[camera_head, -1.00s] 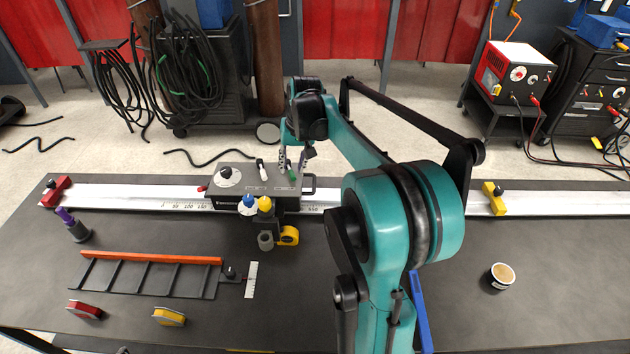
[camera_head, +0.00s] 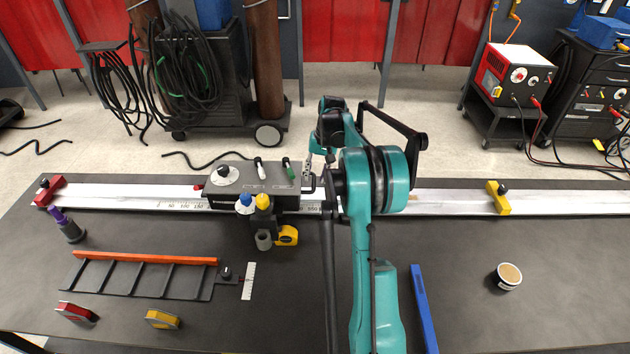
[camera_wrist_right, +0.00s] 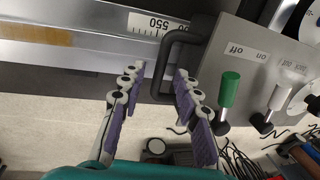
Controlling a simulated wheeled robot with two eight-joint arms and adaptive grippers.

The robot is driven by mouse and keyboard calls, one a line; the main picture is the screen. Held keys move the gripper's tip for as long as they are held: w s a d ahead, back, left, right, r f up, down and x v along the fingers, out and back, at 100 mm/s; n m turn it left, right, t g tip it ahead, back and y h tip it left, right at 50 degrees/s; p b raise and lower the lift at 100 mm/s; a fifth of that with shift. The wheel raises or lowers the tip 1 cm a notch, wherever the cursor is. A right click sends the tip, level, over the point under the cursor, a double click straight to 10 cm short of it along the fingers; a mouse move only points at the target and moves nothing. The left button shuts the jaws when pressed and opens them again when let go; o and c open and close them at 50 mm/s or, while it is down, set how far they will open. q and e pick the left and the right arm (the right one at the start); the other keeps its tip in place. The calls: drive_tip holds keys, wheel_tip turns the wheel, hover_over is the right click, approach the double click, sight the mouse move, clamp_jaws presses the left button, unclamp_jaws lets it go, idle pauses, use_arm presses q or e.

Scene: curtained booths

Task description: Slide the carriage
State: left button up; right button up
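The carriage (camera_head: 228,192) is a dark grey box with a white dial, a white-tipped lever and a green-tipped lever (camera_head: 290,173). It sits on the long pale rail (camera_head: 450,202), left of the middle. A black loop handle (camera_wrist_right: 161,68) sticks out from its end beside the green lever (camera_wrist_right: 229,89). My right gripper (camera_head: 308,163) is at the carriage's right end. In the right wrist view, my right gripper (camera_wrist_right: 156,74) is open, with purple-padded fingers on either side of the handle's bar and small gaps showing. My left gripper is not in view.
A red stop (camera_head: 48,190) and a yellow stop (camera_head: 499,198) sit on the rail. Blue and yellow knobs and a tape measure (camera_head: 287,235) are at the carriage's front. The rail between carriage and yellow stop looks clear.

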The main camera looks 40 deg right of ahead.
drive_tip(key=shift+w+a+f, duration=0.1)
drive_tip(key=shift+a+f, duration=0.05)
drive_tip(key=shift+f, duration=0.5)
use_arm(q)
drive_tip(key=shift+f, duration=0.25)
use_arm(e)
clamp_jaws()
drive_tip(key=s+d, duration=0.3)
drive_tip(key=s+d+p, duration=0.1)
drive_tip(key=s+d, duration=0.2)
drive_tip(key=d, duration=0.1)
drive_tip(key=s+d+p, duration=0.1)
drive_tip(key=s+d, duration=0.2)
drive_tip(key=d, duration=0.1)
drive_tip(key=shift+s+r, duration=0.15)
use_arm(q)
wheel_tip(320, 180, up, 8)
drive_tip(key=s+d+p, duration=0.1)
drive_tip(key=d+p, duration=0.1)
drive_tip(key=p, duration=0.3)
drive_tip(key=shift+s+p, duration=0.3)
drive_tip(key=shift+p, duration=0.05)
use_arm(e)
drive_tip(key=s+d, duration=0.7)
drive_tip(key=d, duration=0.2)
drive_tip(key=s+d, duration=1.5)
drive_tip(key=d, duration=0.2)
drive_tip(key=shift+s+d, duration=0.25)
drive_tip(key=shift+d, duration=0.1)
